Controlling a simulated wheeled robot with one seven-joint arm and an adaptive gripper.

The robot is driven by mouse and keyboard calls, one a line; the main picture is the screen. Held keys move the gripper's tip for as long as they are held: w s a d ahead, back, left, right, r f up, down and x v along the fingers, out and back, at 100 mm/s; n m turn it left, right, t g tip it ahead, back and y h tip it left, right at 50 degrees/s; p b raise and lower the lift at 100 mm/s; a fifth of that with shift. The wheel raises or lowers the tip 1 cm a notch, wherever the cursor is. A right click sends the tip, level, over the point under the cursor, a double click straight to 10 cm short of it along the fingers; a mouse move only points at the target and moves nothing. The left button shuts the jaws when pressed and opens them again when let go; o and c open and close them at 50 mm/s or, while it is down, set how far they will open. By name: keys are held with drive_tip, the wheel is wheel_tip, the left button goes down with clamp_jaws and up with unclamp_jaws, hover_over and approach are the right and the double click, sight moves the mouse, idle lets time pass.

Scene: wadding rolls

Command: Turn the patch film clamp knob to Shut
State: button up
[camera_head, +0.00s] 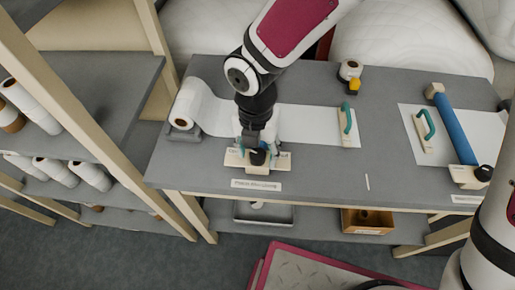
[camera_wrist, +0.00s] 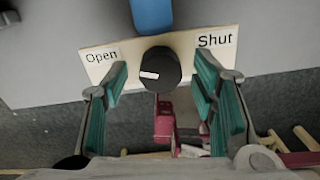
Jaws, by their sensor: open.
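The clamp knob (camera_wrist: 166,64) is black and round, with a white mark on the left part of its face, on the Open side. It stands on a pale plate (camera_wrist: 195,42) with "Open" printed at the left and "Shut" at the right. In the head view the plate (camera_head: 276,167) lies at the table's front edge, and the knob (camera_head: 258,157) is partly hidden by my gripper (camera_head: 257,150). In the wrist view my gripper (camera_wrist: 162,88) is open, its green-padded fingers on either side of the knob, with visible gaps.
A blue bar (camera_wrist: 152,14) extends beyond the plate. White film (camera_head: 305,122) runs from a roll to a green-handled tool (camera_head: 346,124). Another blue bar (camera_head: 455,130) with a black knob (camera_head: 483,173) is at the right. Shelves of rolls stand left. The table's front middle is mostly clear.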

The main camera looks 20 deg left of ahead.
drive_tip(key=shift+c, duration=0.6)
drive_tip(key=c, duration=1.1)
drive_tip(key=shift+o, duration=0.3)
